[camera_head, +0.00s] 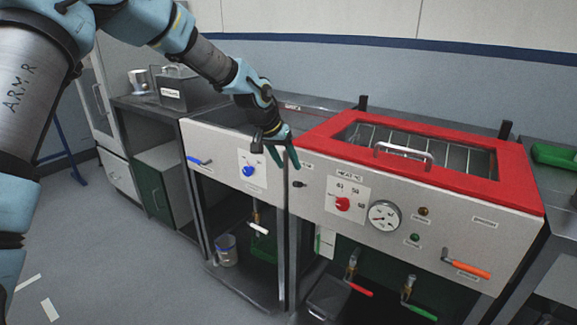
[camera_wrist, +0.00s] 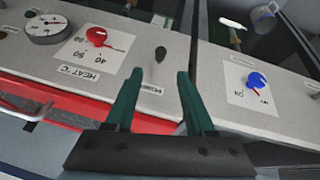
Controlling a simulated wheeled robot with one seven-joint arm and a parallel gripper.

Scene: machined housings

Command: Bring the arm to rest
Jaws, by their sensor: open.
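My gripper (camera_head: 283,155) is at the end of my raised arm, in front of the panels where the two machines meet. In the wrist view its two green fingers (camera_wrist: 155,95) are apart with nothing held between them. A small black switch (camera_wrist: 160,54) on the heater panel shows beyond the fingertips; it also shows in the head view (camera_head: 299,184). I cannot tell the exact gap, but the fingers do not appear to grip it.
A red-framed heated bath (camera_head: 320,138) with a closed lid stands at right. Its panel has a red knob (camera_head: 343,204), a gauge (camera_head: 384,216) and an orange-handled lever (camera_head: 470,265). The left panel has a blue knob (camera_head: 248,171). Floor at lower left is mostly clear.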

